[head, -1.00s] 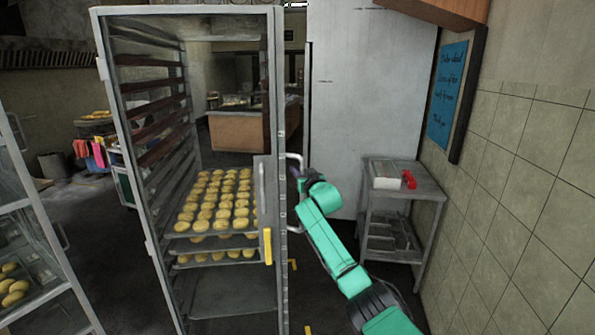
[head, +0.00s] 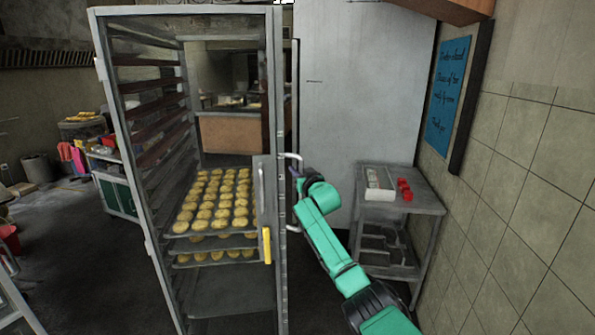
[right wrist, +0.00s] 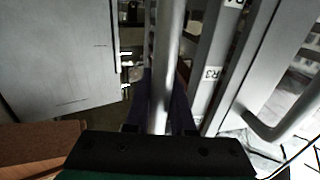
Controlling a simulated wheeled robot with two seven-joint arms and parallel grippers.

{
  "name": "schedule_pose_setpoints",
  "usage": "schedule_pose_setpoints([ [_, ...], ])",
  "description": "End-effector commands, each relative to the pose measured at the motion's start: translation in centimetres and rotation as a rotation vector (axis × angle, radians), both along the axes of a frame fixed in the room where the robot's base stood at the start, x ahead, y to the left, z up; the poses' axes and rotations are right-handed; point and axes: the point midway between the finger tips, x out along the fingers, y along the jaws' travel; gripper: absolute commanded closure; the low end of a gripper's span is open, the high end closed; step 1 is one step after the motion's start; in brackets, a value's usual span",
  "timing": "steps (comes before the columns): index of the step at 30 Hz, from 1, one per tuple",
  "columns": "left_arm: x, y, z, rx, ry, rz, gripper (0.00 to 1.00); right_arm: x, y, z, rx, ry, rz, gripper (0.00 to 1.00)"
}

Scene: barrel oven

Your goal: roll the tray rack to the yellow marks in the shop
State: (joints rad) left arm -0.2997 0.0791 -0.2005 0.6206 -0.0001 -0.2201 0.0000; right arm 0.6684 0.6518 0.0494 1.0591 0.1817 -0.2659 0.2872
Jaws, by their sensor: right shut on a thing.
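The tall metal tray rack (head: 280,90) stands upright in the head view, with trays of round yellow buns (head: 215,200) on its middle levels. A yellow-handled latch (head: 267,245) is on its near right side. My right gripper (head: 296,176) is at the vertical handle on the rack's right side. In the right wrist view the handle bar (right wrist: 166,60) runs between the fingers of my right gripper (right wrist: 165,98), which is shut on it. The yellow floor marks cannot be made out in the head view now. My left gripper is not in view.
A small metal table (head: 405,202) with a white box and red items stands right of the rack, by the tiled wall (head: 530,180). A large grey panel (head: 360,110) stands behind. A counter (head: 230,133) is farther back. Dark floor (head: 90,250) is open at left.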

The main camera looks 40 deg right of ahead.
Motion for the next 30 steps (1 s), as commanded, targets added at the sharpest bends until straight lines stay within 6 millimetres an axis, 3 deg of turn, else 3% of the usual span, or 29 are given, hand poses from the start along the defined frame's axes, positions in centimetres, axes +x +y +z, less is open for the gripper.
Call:
schedule_pose_setpoints([
  [1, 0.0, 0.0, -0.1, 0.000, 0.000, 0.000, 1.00, -0.1, -0.2, -0.9, 0.007, 0.018, -0.004, 1.00],
  [8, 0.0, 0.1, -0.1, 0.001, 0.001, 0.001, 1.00, -0.1, -0.2, -0.9, 0.007, 0.018, -0.005, 1.00],
  [9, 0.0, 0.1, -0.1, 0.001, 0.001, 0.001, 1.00, -0.1, -0.2, -0.9, 0.007, 0.018, -0.004, 0.74],
  [11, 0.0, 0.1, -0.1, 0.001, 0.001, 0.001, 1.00, -0.1, -0.2, -0.8, 0.006, 0.016, -0.004, 0.51],
  [12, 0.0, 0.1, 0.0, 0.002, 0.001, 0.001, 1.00, -0.1, -0.1, -0.7, 0.005, 0.014, -0.004, 0.48],
  [23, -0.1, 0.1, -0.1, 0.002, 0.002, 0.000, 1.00, -0.3, 0.0, -0.4, 0.002, 0.007, -0.001, 0.48],
  [30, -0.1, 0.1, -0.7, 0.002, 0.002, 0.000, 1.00, -2.4, 1.0, -0.5, -0.001, 0.007, 0.000, 0.48],
])
